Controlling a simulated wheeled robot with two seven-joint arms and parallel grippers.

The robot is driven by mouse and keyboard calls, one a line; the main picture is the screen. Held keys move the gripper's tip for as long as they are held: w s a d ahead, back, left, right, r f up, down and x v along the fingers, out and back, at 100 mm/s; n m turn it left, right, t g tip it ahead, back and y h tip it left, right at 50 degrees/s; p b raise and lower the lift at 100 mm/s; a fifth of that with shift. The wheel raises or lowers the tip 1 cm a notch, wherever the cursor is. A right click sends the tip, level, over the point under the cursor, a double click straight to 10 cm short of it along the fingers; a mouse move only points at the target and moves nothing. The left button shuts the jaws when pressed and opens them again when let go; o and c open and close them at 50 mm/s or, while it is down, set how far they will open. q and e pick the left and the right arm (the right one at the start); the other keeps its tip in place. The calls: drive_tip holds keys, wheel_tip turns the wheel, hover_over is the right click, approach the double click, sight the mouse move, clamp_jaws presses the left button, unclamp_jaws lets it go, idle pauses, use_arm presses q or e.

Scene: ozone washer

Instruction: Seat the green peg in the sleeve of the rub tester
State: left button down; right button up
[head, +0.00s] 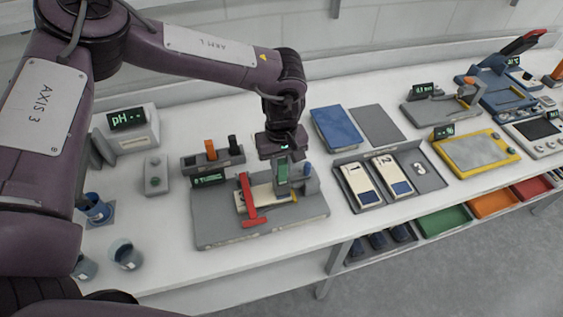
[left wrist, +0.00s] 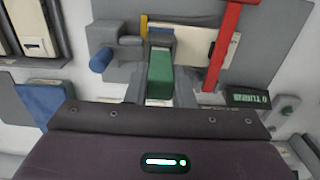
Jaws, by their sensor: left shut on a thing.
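The green peg (head: 282,174) is upright between the fingers of my left gripper (head: 283,160), over the rub tester. In the left wrist view the peg (left wrist: 160,76) sits between the two grey fingers (left wrist: 160,92). The rub tester has a grey base (head: 230,235), a red arm (head: 248,200) and a grey block with a blue knob (head: 307,172). The peg's lower end is close beside this block; I cannot tell whether it is inside the sleeve or just above it. The red arm (left wrist: 223,45) also shows in the left wrist view. My right gripper is out of view.
A rack (head: 200,168) with an orange and a black peg stands behind the tester. A tray (head: 345,160) with numbered panels lies to its right, a blue pad (head: 336,128) behind that. A grey box (head: 156,178) and cups (head: 125,254) are at left.

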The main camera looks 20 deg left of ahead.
sight(282, 172)
use_arm(q)
drive_tip(key=shift+f+b, duration=1)
drive_tip(key=shift+f, duration=0.6)
drive_tip(key=c, duration=1.2)
unclamp_jaws()
drive_tip(key=shift+o, duration=0.2)
drive_tip(key=shift+r, duration=0.1)
drive_tip(key=shift+w+r, duration=0.1)
drive_tip(key=shift+r, duration=0.25)
wheel_tip(282, 172, up, 6)
drive_tip(key=shift+f+b, duration=0.25)
drive_tip(key=shift+b, duration=0.9)
drive_tip(key=shift+r, duration=0.7)
